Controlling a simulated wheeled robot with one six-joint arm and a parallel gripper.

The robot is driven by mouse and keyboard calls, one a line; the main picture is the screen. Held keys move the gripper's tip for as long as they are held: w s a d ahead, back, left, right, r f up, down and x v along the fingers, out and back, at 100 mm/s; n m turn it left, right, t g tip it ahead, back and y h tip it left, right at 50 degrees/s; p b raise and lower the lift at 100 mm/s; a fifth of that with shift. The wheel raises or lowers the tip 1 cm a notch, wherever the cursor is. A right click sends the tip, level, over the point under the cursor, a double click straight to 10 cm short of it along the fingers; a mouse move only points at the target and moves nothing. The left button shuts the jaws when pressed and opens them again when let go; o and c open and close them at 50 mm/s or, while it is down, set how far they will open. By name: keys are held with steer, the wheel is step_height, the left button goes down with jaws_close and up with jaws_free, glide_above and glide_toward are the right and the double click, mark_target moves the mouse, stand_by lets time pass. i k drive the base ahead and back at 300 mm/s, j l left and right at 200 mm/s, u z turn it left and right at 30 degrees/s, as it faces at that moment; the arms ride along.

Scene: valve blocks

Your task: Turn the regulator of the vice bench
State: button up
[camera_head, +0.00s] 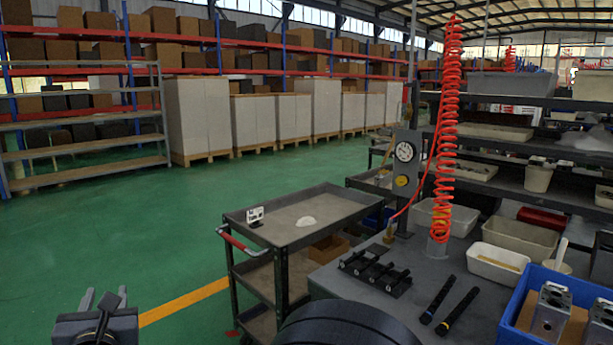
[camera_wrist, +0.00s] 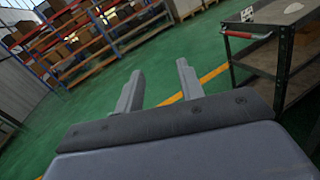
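The regulator (camera_head: 402,181) shows as a small yellow knob on a grey upright panel, below a round white gauge (camera_head: 405,151). The panel stands at the back of the grey bench (camera_head: 418,288), right of centre in the head view. My gripper (camera_head: 105,295) is at the lower left of the head view, over the green floor, far left of the bench and regulator. Its two fingers are apart with nothing between them, as the wrist view (camera_wrist: 160,68) also shows. The regulator is not in the wrist view.
A dark cart (camera_head: 318,236) with a red handle stands between my gripper and the bench. A red coiled hose (camera_head: 447,130) hangs beside the panel. Black clamps (camera_head: 375,271), two black rods (camera_head: 448,305) and a blue crate (camera_head: 513,306) occupy the bench. The left floor is clear.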

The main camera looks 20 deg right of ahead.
mark_target(401, 180)
steer(key=i+z, duration=0.25)
steer(key=z, duration=0.2)
steer(key=i+z, duration=0.2)
steer(key=z, duration=0.25)
steer(key=i+j+z, duration=0.15)
steer(key=z, duration=0.3)
steer(key=i+j+z, duration=0.25)
steer(key=z, duration=0.2)
steer(key=i+j+z, duration=0.35)
steer(key=z, duration=0.2)
